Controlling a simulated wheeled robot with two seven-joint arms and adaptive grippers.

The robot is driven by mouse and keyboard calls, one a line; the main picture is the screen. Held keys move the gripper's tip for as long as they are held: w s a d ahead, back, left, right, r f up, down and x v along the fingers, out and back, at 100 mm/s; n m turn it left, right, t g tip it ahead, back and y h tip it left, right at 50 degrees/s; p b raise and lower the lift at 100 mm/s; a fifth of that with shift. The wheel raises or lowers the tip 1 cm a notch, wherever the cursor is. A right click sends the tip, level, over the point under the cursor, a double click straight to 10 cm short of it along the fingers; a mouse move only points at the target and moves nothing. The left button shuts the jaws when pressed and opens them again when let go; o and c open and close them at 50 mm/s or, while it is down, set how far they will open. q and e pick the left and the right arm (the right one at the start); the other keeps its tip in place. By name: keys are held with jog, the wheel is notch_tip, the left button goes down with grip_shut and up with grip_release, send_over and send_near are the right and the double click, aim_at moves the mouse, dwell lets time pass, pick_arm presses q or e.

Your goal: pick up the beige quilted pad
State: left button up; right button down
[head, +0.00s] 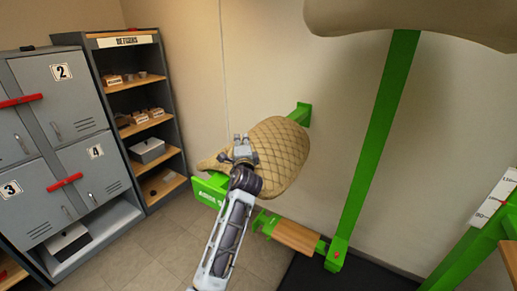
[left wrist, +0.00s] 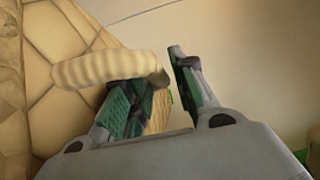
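The beige quilted pad (head: 285,155) hangs over a green wall rack (head: 302,113) in the middle of the head view. My left gripper (head: 243,145) is at the pad's near left side. In the left wrist view, the quilted surface (left wrist: 50,75) fills the left side. A ribbed beige loop or handle (left wrist: 105,70) crosses the left finger, its rounded end reaching into the gap between the fingers. The left gripper (left wrist: 155,75) is open, with a clear gap to the right finger. Whether the loop touches a finger, I cannot tell. My right gripper is out of view.
Grey numbered lockers (head: 60,105) and a shelf unit (head: 148,150) with small boxes stand at the left. A green post (head: 375,140) carries a large beige form (head: 415,18) at the upper right. A wooden bar (head: 297,237) on a green frame sits low. Tiled floor shows at bottom left.

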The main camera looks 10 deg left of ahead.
pick_arm(q)
grip_shut()
jog(key=shift+r, duration=0.15)
dwell(0.4)
jog(key=shift+r+b, duration=0.35)
jog(key=shift+r, duration=1.35)
jog(key=s+a+b, duration=0.1)
jog(key=s+a, duration=0.2)
jog(key=s, duration=0.5)
jog(key=s+a+b, duration=0.1)
jog(key=s+a, duration=0.2)
jog(key=s, duration=0.6)
jog(key=shift+b, duration=0.3)
jog(key=shift+a+r, duration=0.1)
